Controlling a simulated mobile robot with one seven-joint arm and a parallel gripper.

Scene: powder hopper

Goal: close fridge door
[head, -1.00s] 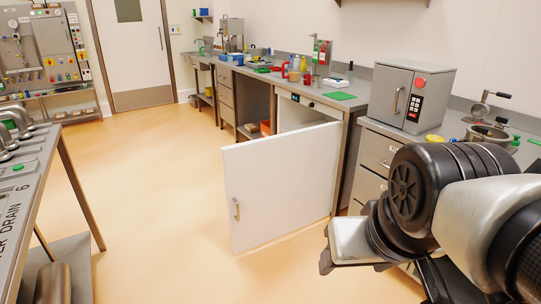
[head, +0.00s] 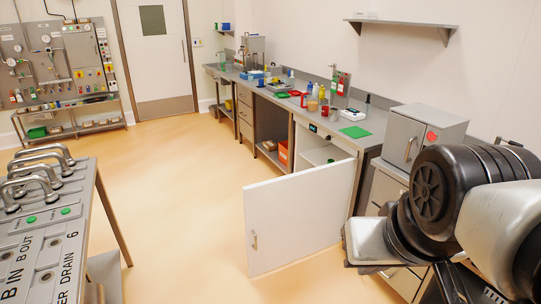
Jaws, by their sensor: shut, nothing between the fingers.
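The fridge door (head: 300,222) is a flat white panel with a small metal handle (head: 255,240) near its free left edge. It stands wide open, swung out from the low under-counter fridge (head: 322,153), whose inside partly shows above the door. My arm fills the lower right of the head view. My gripper (head: 366,270) is at the arm's lower left end, to the right of the door and apart from its handle. Its fingers are shut and empty, partly cut off or hidden by the arm.
A steel counter (head: 372,124) with bottles, cups and a green mat runs along the right wall. A grey box-shaped appliance (head: 424,135) stands at its near end. A bench with metal handles (head: 90,190) is at the left. The floor (head: 185,190) between is clear.

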